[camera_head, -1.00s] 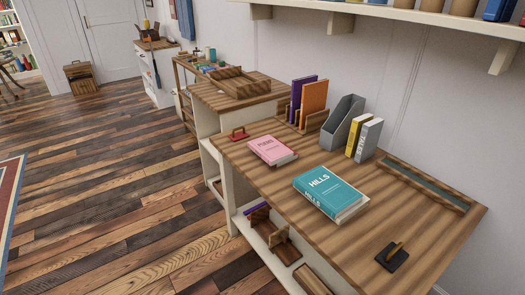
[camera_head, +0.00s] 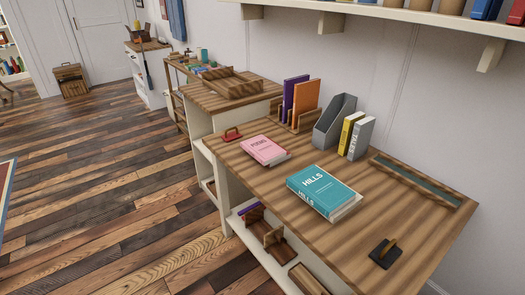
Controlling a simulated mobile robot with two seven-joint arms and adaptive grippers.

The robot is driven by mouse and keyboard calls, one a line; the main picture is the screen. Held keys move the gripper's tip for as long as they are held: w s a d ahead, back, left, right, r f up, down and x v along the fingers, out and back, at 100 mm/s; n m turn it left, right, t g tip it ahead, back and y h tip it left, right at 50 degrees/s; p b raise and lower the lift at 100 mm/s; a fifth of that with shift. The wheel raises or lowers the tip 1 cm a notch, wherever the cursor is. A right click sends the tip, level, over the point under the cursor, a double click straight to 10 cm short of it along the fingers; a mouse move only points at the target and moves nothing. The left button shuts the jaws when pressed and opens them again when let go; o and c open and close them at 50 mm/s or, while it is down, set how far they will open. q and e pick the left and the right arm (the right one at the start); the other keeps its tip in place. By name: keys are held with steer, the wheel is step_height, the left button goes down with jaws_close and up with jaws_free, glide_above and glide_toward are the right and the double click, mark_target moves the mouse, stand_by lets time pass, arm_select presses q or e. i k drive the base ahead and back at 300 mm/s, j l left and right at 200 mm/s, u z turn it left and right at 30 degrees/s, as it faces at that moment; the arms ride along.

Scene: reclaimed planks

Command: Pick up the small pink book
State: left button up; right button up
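The small pink book (camera_head: 263,150) lies flat on the wooden desk top (camera_head: 330,235), near its left edge, cover up. A larger teal book marked HILLS (camera_head: 322,190) lies flat to its right and nearer to me, with a gap of bare wood between them. Neither of my grippers shows in the head view, so where they are relative to the book cannot be seen.
A red-based object with a handle (camera_head: 232,134) sits just left of the pink book. Purple and orange books (camera_head: 305,102), a grey file holder (camera_head: 333,121) and yellow and grey books (camera_head: 357,135) stand behind. A shelf (camera_head: 400,13) overhangs. The plank floor (camera_head: 120,200) at left is clear.

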mark_target(261, 149)
steer(key=j+z, duration=0.15)
steer(key=z, duration=0.35)
steer(key=i+j+z, duration=0.1)
steer(key=j+z, duration=0.15)
steer(key=j, duration=0.2)
steer(key=i+j+z, duration=0.1)
steer(key=j+z, duration=0.15)
steer(key=j, duration=0.2)
steer(key=j+z, duration=0.15)
steer(key=j, duration=0.8)
